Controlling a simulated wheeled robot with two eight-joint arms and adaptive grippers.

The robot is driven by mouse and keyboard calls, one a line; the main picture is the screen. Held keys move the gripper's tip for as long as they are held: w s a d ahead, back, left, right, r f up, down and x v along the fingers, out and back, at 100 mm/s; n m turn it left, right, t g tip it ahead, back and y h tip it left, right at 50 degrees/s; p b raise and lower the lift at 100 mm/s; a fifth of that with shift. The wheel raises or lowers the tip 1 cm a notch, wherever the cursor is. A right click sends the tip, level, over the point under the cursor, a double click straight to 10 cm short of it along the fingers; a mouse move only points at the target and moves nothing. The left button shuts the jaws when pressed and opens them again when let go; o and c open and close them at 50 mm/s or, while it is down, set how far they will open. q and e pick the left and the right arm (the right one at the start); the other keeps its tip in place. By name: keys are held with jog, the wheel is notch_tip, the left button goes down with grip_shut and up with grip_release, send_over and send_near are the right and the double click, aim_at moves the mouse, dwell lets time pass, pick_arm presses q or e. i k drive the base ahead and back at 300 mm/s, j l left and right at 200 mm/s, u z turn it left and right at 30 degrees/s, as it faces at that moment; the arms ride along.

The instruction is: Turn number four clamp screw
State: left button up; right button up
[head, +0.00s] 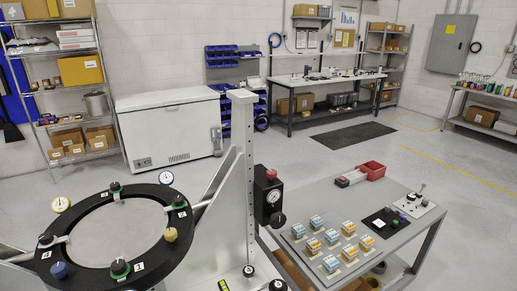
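The mirror fixture is a black ring (93,207) around a round pale mirror (120,232) at the lower left of the head view. Small clamps with screws sit around the ring: green-topped ones at the back (115,188), right (179,203) and front (120,267), and a dark one at the left (46,240). A yellow knob (171,234) and a blue knob (60,269) also stand on the ring. Small white number labels lie by the clamps, too small to read surely, so I cannot tell which is number four. Neither of my grippers is in view.
Two white dial gauges (61,204) (166,177) stand beside the ring. Open floor lies behind.

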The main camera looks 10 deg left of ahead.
aim_at(46, 239)
jog(key=u, duration=1.6)
